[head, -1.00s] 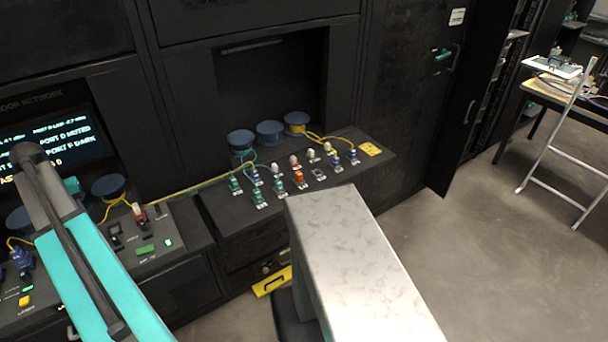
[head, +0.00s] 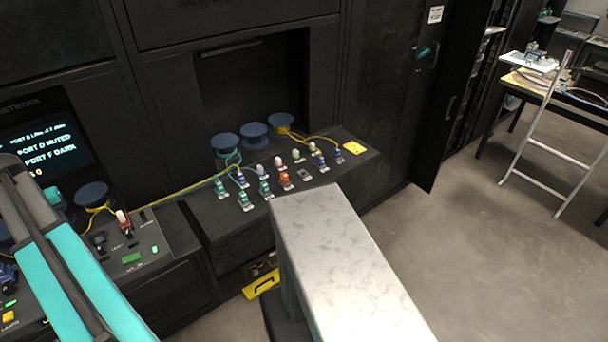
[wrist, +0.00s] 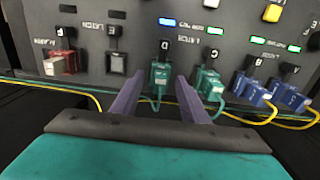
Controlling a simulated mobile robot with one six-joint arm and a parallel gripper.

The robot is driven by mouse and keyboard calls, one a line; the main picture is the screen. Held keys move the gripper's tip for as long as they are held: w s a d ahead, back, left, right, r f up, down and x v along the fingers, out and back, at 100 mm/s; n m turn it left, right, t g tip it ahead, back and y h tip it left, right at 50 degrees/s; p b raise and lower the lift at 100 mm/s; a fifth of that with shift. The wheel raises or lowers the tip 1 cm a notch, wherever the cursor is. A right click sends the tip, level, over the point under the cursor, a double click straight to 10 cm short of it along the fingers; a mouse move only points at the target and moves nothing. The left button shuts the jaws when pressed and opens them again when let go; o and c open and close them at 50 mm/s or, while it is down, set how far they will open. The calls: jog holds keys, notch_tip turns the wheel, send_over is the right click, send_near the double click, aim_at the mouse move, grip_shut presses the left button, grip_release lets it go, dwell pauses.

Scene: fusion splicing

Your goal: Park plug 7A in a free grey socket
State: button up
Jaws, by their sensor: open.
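In the wrist view my gripper (wrist: 160,82) is open, its two purple fingers on either side of a green plug (wrist: 160,74) seated at port D. I cannot tell whether they touch it. A second green plug (wrist: 208,82) sits at port C, just right of the fingers. Port E (wrist: 116,62) has no plug. In the head view several green, blue, orange and white-topped plugs stand on the right shelf, among them an orange plug (head: 285,180). A grey socket (head: 305,175) right of it looks empty. No 7A marking is legible, and my fingertips are hidden in the head view.
Blue plugs (wrist: 245,86) and a red plug (wrist: 60,62) flank the green ones. Yellow cables (wrist: 75,88) run along the panel's edge. Blue spools (head: 254,135) stand behind the shelf plugs. A pale slab (head: 335,255) juts out before the shelf. Open floor lies right.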

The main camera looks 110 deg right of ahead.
jog(key=shift+c, duration=0.2)
dwell(0.5)
grip_shut()
jog(key=shift+r+p, duration=2)
jog(key=shift+r, duration=1.05)
